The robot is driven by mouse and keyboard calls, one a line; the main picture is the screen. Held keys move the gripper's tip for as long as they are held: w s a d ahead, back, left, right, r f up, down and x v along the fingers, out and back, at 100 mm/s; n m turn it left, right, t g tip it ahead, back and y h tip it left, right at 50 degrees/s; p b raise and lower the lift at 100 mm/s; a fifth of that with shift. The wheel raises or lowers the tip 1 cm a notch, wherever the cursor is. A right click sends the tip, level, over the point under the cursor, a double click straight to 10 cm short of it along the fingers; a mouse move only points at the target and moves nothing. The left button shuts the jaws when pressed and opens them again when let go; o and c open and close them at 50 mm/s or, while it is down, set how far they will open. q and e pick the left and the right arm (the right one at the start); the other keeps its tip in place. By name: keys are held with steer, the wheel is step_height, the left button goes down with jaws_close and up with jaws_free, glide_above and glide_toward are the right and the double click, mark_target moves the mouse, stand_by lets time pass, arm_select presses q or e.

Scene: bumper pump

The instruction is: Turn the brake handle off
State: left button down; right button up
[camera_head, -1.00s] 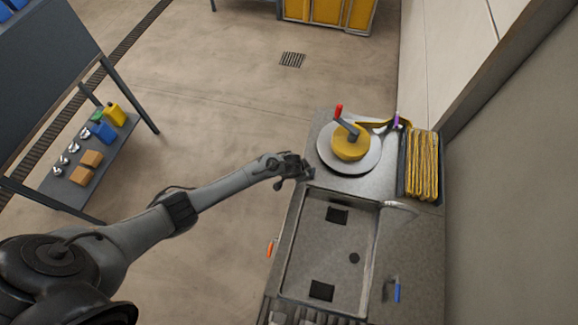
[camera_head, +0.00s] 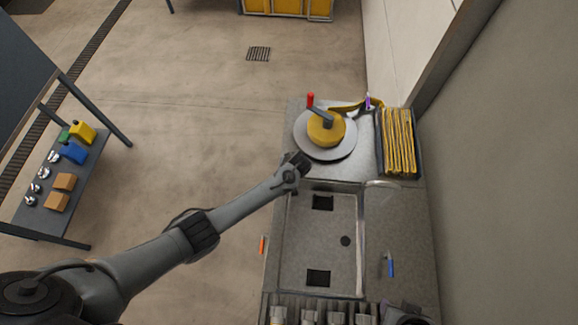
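The brake handle is a grey lever with a red grip (camera_head: 310,101), set on a yellow hub (camera_head: 326,127). The hub sits on a round grey disc (camera_head: 345,149) at the far end of the grey bench. My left arm reaches in from the lower left. Its gripper (camera_head: 299,160) is just below the disc's near left edge, apart from the red grip. It is small and dark, and I cannot tell whether its fingers are open. My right gripper is not clearly in view.
The bench (camera_head: 405,230) has a sunken basin (camera_head: 318,245) in front of the disc and a small blue-handled lever (camera_head: 390,266). A rack of yellow ribbed material (camera_head: 398,141) stands right of the disc, near the wall. A shelf (camera_head: 88,165) with bottles and boxes stands at left. Open floor lies between.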

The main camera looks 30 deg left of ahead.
stand_by(0.5)
arm_select(q)
steer(key=c, duration=1.1)
jaws_free()
steer(key=shift+r, duration=0.1)
steer(key=shift+d+r, duration=0.15)
steer(key=shift+r, duration=0.1)
steer(key=p+v, duration=0.1)
steer(key=v, duration=0.9)
steer(key=shift+s, duration=0.1)
